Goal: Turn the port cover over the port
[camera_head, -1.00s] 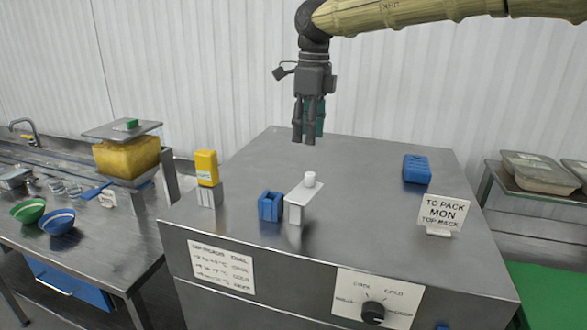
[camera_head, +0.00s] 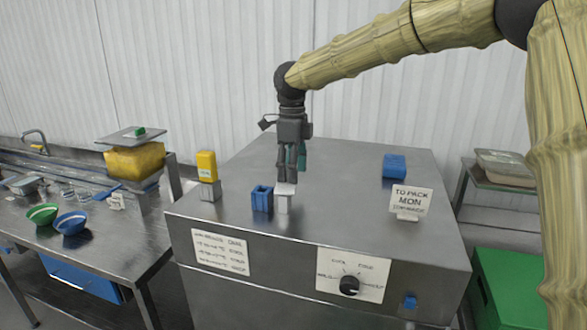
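The port cover (camera_head: 286,189) is a small white plate on top of a white post (camera_head: 284,205) on the steel cabinet. In the head view it looks short, and its knob is hidden by my fingers. A blue block (camera_head: 262,199) with an opening in its top, perhaps the port, stands just left of the post; the plate does not lie over that opening. My gripper (camera_head: 288,179) points straight down with its fingertips at the plate. I cannot tell whether the fingers are closed on the knob.
A blue block (camera_head: 395,166) and a white sign (camera_head: 411,200) are to the right. The front has a dial (camera_head: 349,286). Bowls (camera_head: 69,223) sit on the left bench.

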